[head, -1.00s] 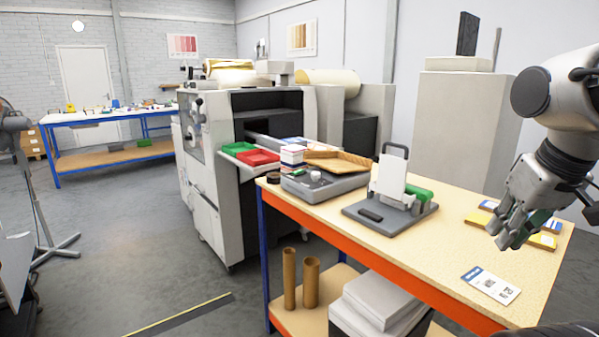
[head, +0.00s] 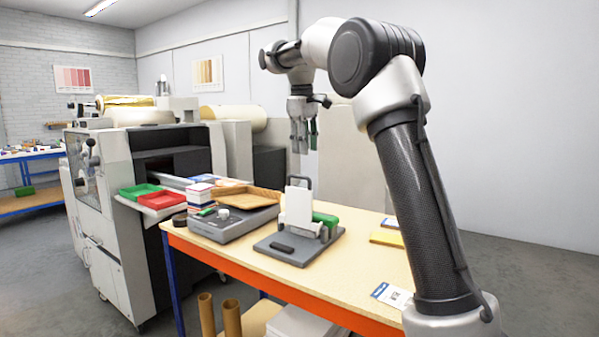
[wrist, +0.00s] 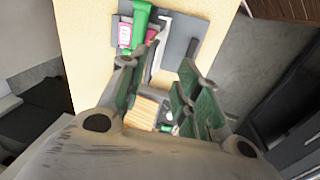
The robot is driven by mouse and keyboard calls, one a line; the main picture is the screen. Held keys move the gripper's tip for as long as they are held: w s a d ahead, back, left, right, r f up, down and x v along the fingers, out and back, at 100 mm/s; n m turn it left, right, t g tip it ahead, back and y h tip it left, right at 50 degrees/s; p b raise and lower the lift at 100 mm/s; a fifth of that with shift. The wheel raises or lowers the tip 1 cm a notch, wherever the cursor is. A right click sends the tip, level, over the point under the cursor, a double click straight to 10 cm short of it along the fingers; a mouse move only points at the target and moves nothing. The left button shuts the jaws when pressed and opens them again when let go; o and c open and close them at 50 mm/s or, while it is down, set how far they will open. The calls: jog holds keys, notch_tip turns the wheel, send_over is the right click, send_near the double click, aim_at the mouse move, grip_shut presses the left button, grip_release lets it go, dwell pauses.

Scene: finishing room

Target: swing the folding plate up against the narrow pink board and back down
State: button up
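A dark grey base (head: 280,249) stands on the bench and bears an upright white plate (head: 297,208), which I take to be the folding plate. A dark handle loop rises behind the plate, and a green cylinder (head: 324,219) sits beside it on the right. In the wrist view the plate shows nearly edge-on (wrist: 161,47), and a pink piece (wrist: 125,34) lies beside the green part (wrist: 142,20). I cannot tell if that is the pink board. My gripper (head: 299,150) hangs above and behind the plate, apart from it. Its fingers (wrist: 158,95) are spread and empty.
The bench (head: 352,268) also bears a grey flat device (head: 228,225) with a wooden tray (head: 248,197), left of the base. Red and green trays (head: 160,199) sit by the large machine (head: 108,180). A yellow pad (head: 387,239) and a card (head: 391,295) lie right.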

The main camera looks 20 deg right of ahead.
jog(key=shift+n, duration=0.4)
jog(key=w+f, duration=0.1)
jog(key=f, duration=0.2)
jog(key=w+f, duration=0.2)
jog(key=f, duration=0.1)
jog(key=w+f, duration=0.1)
jog(key=f, duration=0.2)
jog(key=shift+w, duration=0.2)
grip_shut()
